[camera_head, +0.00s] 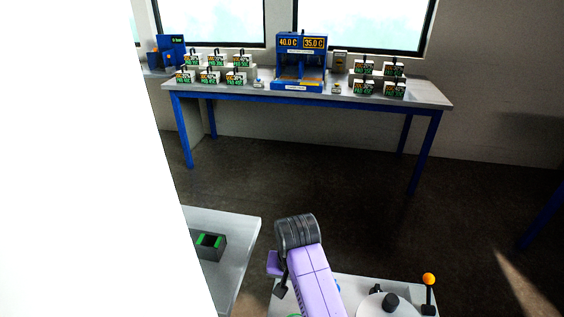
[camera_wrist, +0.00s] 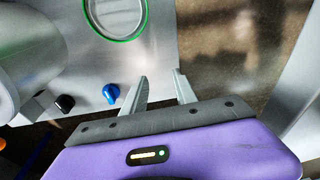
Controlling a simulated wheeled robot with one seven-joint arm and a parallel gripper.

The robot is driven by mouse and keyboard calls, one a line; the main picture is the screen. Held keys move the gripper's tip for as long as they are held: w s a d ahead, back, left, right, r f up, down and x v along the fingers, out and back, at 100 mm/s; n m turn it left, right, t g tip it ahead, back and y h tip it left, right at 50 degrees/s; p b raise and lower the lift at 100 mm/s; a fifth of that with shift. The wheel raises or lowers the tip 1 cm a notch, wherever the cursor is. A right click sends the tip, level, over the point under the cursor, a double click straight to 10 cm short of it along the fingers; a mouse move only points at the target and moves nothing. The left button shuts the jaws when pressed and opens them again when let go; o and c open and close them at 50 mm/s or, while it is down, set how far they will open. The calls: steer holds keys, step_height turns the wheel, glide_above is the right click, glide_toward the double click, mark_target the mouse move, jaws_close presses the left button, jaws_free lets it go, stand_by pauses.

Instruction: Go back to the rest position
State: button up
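My purple arm (camera_head: 315,285) rises from the bottom of the head view and ends in a dark ribbed joint; my fingers cannot be made out there. In the wrist view my gripper (camera_wrist: 161,77) shows two grey fingers standing apart, with nothing between them. Behind the fingertips are a grey surface and the dark floor.
A blue-legged table (camera_head: 430,95) stands at the back with a blue two-display bath unit (camera_head: 300,68) and several labelled blocks. A grey bench (camera_head: 232,228) at lower left bears a dark green-edged box (camera_head: 208,246). A white surface (camera_head: 80,160) blocks the left. Floor between is clear.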

steer(key=w+r+n+t+y, duration=0.2)
steer(key=w+r+t, duration=0.2)
steer(key=w+t, duration=0.25)
steer(key=s+d+r+t+h, duration=0.1)
steer(key=s+d, duration=0.5)
steer(key=s, duration=0.9)
steer(key=s+d+r+t, duration=0.3)
steer(key=s+d+r, duration=0.3)
steer(key=s, duration=1)
steer(key=s+d+r+t+h, duration=0.1)
steer(key=s+d+r, duration=0.3)
steer(key=s, duration=1.2)
steer(key=shift+s+d+m+t+h, duration=0.15)
steer(key=shift+d+m+t+h, duration=0.15)
steer(key=shift+d+t, duration=0.7)
steer(key=shift+o, duration=0.5)
steer(key=shift+d+r+g, duration=0.1)
steer(key=shift+d+g, duration=0.1)
steer(key=shift+g, duration=0.05)
